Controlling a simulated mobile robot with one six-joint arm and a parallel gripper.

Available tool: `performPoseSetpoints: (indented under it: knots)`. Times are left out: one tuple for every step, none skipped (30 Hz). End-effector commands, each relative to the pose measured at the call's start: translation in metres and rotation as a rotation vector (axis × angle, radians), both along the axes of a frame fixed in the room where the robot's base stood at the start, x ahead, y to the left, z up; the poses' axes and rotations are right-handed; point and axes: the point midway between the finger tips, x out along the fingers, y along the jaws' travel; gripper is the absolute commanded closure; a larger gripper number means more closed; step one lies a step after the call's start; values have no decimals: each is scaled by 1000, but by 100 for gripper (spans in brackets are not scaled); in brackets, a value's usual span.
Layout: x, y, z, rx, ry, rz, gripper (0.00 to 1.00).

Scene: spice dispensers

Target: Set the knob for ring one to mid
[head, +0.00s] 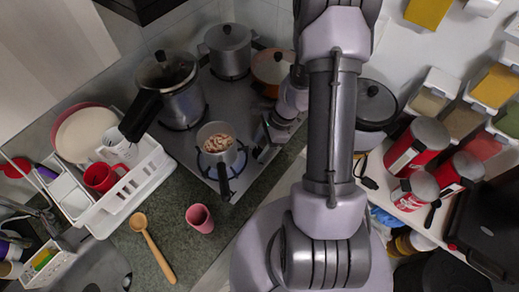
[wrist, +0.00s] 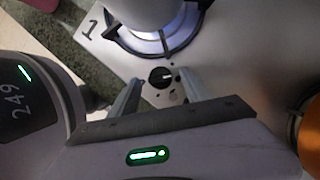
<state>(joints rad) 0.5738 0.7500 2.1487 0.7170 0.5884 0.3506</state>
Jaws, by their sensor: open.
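The knob (wrist: 161,76) is a small dark round dial with a light pointer mark, set in the metal hob panel near a printed "1". My gripper (wrist: 158,86) is open, with one finger on each side of the knob. I cannot tell whether either finger touches it. In the head view my gripper (head: 262,150) is at the front right of the hob, and the knob is not clearly visible. Ring one (wrist: 186,35) shows as a dark grate under a pan, with a bright bluish-white glow there.
A small saucepan (head: 217,142) with brownish food stands on the front burner, its handle pointing forward. A large lidded pot (head: 180,98) and another pot (head: 229,50) stand behind. An orange pot (head: 270,68) is beside my arm.

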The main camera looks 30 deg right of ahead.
Motion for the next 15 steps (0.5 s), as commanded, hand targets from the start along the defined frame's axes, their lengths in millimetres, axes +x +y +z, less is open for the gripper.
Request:
performPoseSetpoints:
  knots:
    - [0,2,-6,0,1,2,44]
    - [1,3,-8,1,0,1,44]
    - [1,4,-9,0,1,1,44]
    - [1,4,-10,0,1,1,44]
    - [1,4,-10,0,-1,2,44]
    - [1,4,-11,0,-1,2,44]
    - [2,5,-11,0,-1,2,44]
    - [1,4,-11,0,-1,2,44]
    - [2,4,-11,0,-1,2,44]
    - [2,4,-10,0,-1,2,44]
    - [2,4,-10,0,-1,2,44]
    - [2,4,-10,0,-1,2,44]
    - [2,4,-10,0,-1,2,50]
    - [2,4,-10,0,-1,2,55]
    - [2,4,-10,0,-1,2,63]
